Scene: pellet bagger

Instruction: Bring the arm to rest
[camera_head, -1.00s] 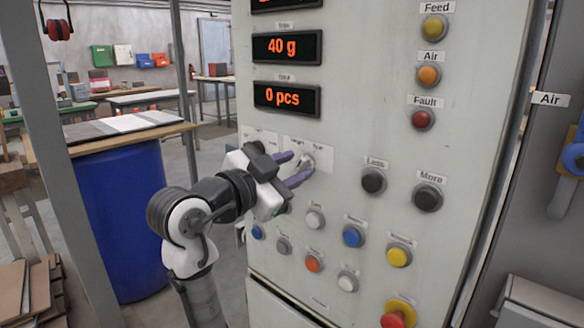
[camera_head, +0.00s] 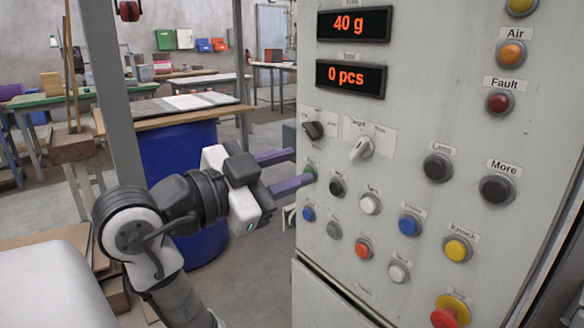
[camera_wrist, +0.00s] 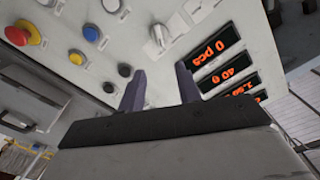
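My gripper (camera_head: 290,171) is in front of the left edge of the grey control panel (camera_head: 420,130), with its two purple fingers apart and nothing between them. The lower fingertip overlaps a small green button at the panel's left; I cannot tell whether it touches. In the wrist view my gripper (camera_wrist: 158,88) is also open, pointing toward the panel. The white selector knob (camera_head: 362,149) is to the right of the fingers, clear of them. A black selector knob (camera_head: 313,130) sits above the fingertips.
Several push buttons fill the panel, with a red emergency stop (camera_head: 450,312) at the lower right. Displays read 40 g (camera_head: 355,23) and 0 pcs (camera_head: 350,76). A blue drum (camera_head: 180,155) and a grey post (camera_head: 113,100) stand behind my arm.

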